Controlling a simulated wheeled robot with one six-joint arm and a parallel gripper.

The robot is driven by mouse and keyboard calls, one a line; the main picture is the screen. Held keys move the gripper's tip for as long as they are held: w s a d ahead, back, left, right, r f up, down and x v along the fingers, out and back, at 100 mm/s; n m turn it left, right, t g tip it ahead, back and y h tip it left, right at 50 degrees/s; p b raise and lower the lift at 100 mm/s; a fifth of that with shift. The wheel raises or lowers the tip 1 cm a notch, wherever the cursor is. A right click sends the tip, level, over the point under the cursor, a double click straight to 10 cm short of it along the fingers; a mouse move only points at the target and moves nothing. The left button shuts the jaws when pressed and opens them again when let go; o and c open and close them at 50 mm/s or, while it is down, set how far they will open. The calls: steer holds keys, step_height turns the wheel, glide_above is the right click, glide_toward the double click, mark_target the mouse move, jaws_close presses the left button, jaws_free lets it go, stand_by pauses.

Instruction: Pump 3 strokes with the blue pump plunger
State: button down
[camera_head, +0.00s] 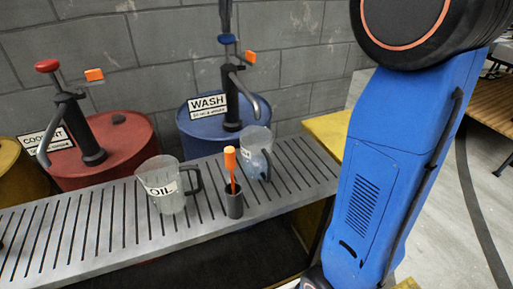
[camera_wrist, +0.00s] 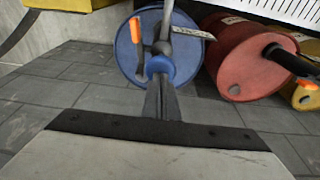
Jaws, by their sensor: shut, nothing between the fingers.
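The blue pump plunger knob (camera_head: 226,39) tops the pump on the blue drum (camera_head: 187,136), beside a WASH sign (camera_head: 207,104). In the wrist view the round blue knob (camera_wrist: 160,67) lies just beyond my fingertips, over the blue drum (camera_wrist: 124,58). My gripper (camera_head: 225,22) comes down from the top edge of the head view, its dark fingers shut and empty, right above the knob. In the wrist view my shut gripper (camera_wrist: 160,82) points at the knob. I cannot tell whether the tips touch it. An orange lever (camera_head: 250,57) sits beside the plunger.
A red COOLANT drum (camera_head: 125,141) with a red-knobbed pump (camera_head: 47,65) stands left. On the slatted grey bench (camera_head: 80,226) in front are an OIL jug (camera_head: 172,204), a second clear jug (camera_head: 256,139) and a dark cup (camera_head: 233,206) with an orange-handled tool (camera_head: 230,160).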

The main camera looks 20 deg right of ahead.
mark_target(227, 41)
steer(key=shift+f, duration=2.85)
steer(key=shift+r, duration=3.25)
